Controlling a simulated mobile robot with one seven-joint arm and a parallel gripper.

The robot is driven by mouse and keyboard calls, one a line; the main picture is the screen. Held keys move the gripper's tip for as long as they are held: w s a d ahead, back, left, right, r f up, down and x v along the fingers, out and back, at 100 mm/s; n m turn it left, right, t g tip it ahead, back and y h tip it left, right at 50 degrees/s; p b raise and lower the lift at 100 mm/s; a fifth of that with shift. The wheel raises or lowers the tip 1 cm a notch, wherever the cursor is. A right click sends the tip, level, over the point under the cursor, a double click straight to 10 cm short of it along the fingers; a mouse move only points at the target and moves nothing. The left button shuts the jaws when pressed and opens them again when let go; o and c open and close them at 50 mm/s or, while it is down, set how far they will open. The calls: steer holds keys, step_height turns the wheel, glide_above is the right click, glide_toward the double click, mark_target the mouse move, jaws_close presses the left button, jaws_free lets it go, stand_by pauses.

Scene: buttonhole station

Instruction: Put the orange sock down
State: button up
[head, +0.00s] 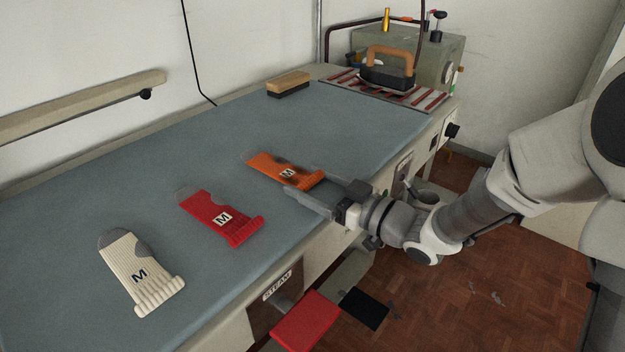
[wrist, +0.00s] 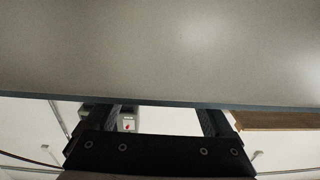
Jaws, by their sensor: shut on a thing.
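The orange sock (head: 264,166), with a white M label and a grey toe, is in the middle of the head view, close over or on the blue-grey table top (head: 345,143). My gripper (head: 303,184) comes from the right and is shut on its ribbed cuff end. Whether the sock touches the table cannot be told. In the wrist view the two dark fingers (wrist: 160,118) run up to a broad grey surface, and the sock cannot be made out there.
A red sock (head: 215,220) and a cream sock (head: 135,265) lie nearer on the table. A brush (head: 289,83) lies at the back. An iron (head: 388,75) stands on a striped rest at the far end. Bare table surrounds the orange sock. A red pedal (head: 306,322) is below.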

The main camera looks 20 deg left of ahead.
steer(key=shift+f, duration=0.35)
steer(key=o, duration=1.1)
steer(key=shift+r, duration=0.1)
steer(key=shift+c, duration=0.2)
